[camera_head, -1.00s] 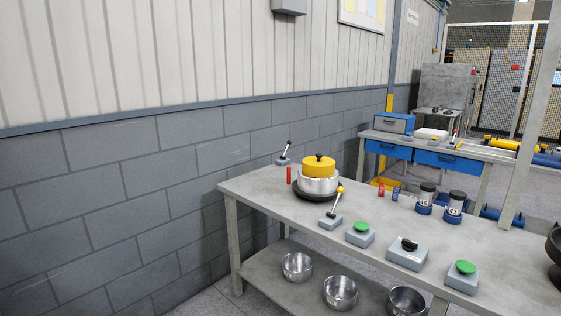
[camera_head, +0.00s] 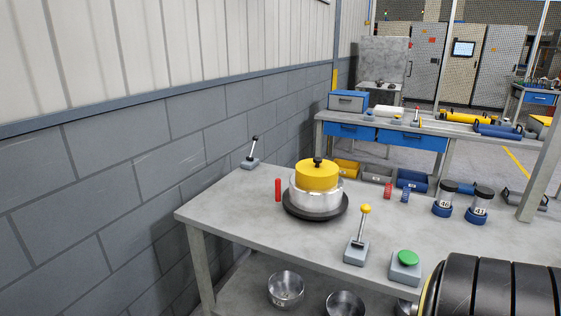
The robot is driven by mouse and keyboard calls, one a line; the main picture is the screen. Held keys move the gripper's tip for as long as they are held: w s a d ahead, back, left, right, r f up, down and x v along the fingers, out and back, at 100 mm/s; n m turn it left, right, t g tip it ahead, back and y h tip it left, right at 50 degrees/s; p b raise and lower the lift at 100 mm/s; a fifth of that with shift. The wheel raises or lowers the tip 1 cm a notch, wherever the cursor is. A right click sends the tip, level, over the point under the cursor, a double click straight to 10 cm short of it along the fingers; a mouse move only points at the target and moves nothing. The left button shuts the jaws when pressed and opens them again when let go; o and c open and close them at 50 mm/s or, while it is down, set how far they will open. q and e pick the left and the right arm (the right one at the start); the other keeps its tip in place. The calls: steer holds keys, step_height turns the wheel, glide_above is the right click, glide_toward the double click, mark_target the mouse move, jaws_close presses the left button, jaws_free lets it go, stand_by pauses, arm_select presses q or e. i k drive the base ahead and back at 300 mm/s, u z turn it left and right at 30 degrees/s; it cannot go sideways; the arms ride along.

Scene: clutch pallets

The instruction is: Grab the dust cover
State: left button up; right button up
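A yellow round cover (camera_head: 317,176) with a black knob on top sits on a shiny metal cylinder (camera_head: 317,200). I take this yellow piece to be the dust cover. The cylinder stands on a black round base (camera_head: 316,213) on the grey workbench (camera_head: 240,205). Neither of my grippers is in view, and nothing is seen touching the cover.
A yellow-knobbed lever (camera_head: 357,247) and a green button box (camera_head: 405,265) are in front. A black ribbed shape, unclear what, blocks the lower right. Bench left of the cover is mostly clear.

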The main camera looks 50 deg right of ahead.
mark_target(317, 173)
steer(key=z, duration=0.75)
steer(key=i, duration=1.05)
steer(key=z, duration=1.05)
